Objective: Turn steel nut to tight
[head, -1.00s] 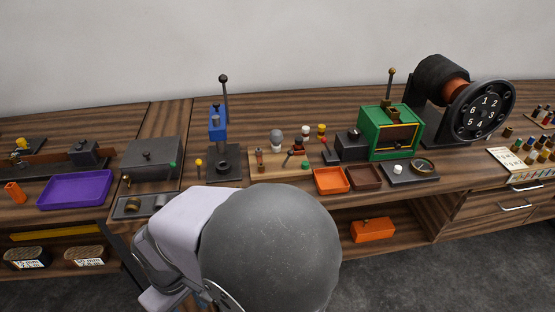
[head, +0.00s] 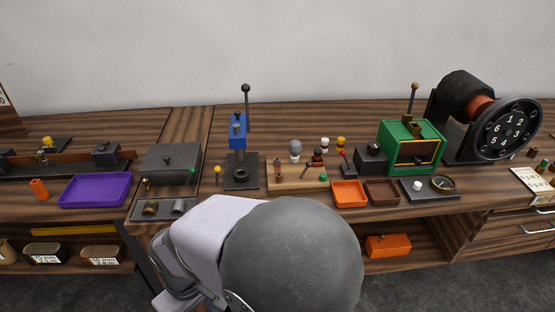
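I cannot pick out a steel nut for certain; the small parts are too small to tell. A wooden board (head: 277,187) holds several small posts and knobs, one with a grey ball (head: 295,147) on top. Left of it stands a blue lever press (head: 238,131) on a dark base, with a dark round piece at its foot. A dark grey plate (head: 164,213) at the bench's front edge carries a brownish round piece (head: 150,207) and a grey one (head: 179,205). My gripper is not in view; my own arm fills the lower middle and hides part of the bench front.
Orange (head: 348,203) and brown (head: 381,201) trays sit right of the board. Behind them stands a green-framed box (head: 414,130), with a large numbered wheel (head: 515,127) farther right. A purple tray (head: 95,205) and a dark grey box (head: 172,158) are on the left.

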